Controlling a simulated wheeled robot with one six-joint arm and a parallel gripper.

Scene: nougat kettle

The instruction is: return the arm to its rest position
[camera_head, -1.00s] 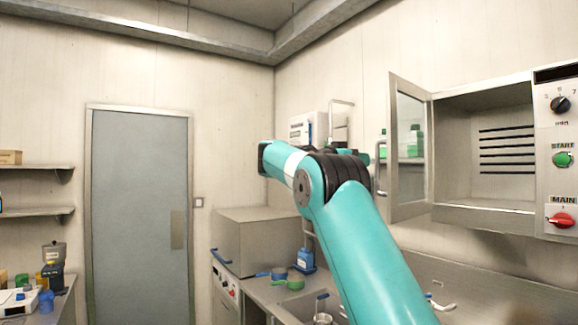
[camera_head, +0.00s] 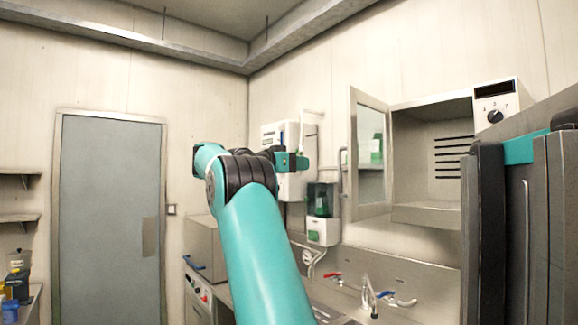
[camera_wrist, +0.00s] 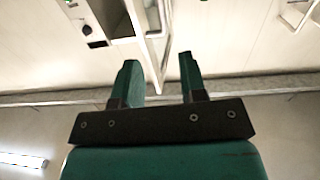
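My teal arm rises from the bottom middle of the head view and bends at a dark ribbed joint, with its upper part in front of the back wall. My gripper (camera_wrist: 160,66) shows in the wrist view with its two green-black fingers apart. Nothing is between the fingers. In the head view I cannot make out the fingers clearly.
A wall cabinet (camera_head: 430,213) stands with its glass door (camera_head: 370,150) open, right of my arm. Below are a sink tap (camera_head: 369,292) and counter. A green-and-white dispenser (camera_head: 322,215) hangs nearby. A grey door (camera_head: 108,210) is at left, with open space before it.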

